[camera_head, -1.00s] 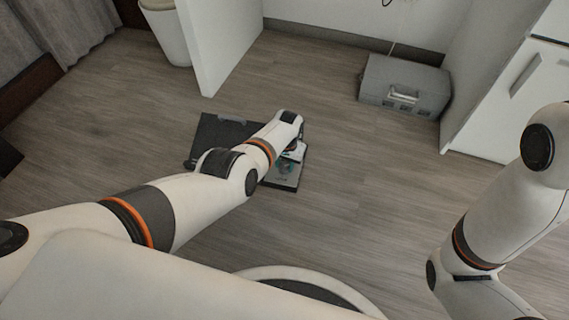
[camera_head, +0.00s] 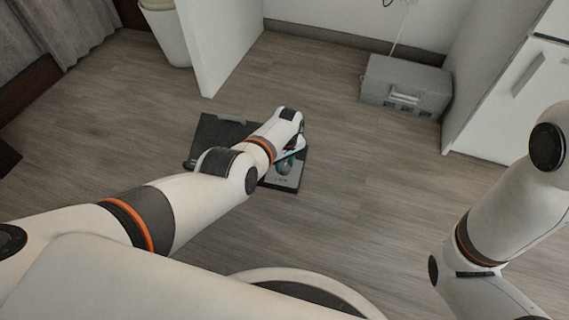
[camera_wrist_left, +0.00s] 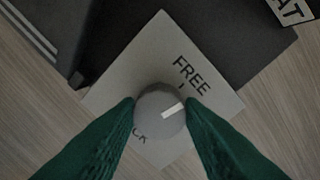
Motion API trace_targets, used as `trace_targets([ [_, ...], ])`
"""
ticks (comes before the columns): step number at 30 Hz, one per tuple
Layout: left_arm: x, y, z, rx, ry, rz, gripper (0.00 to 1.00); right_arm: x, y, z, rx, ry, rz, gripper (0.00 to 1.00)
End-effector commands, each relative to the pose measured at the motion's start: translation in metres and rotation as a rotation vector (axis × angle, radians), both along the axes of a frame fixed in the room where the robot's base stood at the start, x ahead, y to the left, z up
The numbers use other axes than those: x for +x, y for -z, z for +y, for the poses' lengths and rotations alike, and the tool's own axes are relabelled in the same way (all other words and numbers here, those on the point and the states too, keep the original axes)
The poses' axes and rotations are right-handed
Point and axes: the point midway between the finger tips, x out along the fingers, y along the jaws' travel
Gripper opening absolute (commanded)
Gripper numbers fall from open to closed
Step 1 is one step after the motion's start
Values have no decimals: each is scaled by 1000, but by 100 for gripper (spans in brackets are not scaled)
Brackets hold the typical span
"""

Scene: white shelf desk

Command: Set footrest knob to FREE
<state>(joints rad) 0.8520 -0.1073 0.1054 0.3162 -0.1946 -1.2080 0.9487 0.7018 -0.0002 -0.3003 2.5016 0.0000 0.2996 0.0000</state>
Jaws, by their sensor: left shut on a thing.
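The dark footrest (camera_head: 222,130) lies on the floor in the head view, partly hidden by my left arm. In the left wrist view, its round grey knob (camera_wrist_left: 157,104) sits on a light label plate (camera_wrist_left: 151,62). The knob's white mark points right and slightly up, below the printed word FREE (camera_wrist_left: 192,75). A second word at lower left is partly covered; only "CK" shows. My left gripper (camera_wrist_left: 160,117) has its green fingers on both sides of the knob, shut on it. In the head view this gripper (camera_head: 286,163) is over the footrest's right end. My right gripper is out of view.
A grey box (camera_head: 405,88) stands by the back wall. A white panel (camera_head: 218,45) stands behind the footrest, and a white cabinet (camera_head: 515,95) is at right. The wood floor (camera_head: 365,160) between footrest and cabinet is clear.

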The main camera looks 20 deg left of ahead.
Motion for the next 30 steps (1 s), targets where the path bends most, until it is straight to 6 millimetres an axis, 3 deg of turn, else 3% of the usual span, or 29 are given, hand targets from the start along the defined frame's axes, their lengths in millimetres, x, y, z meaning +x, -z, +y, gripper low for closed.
trace_targets([
  [12,-1,0,0,0,-179,4,12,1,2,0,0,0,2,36],
  [28,-1,0,0,0,-202,3,12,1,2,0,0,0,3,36],
  [29,-1,0,0,0,-202,3,38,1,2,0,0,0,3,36],
  [30,-1,0,0,0,-201,3,45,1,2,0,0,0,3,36],
])
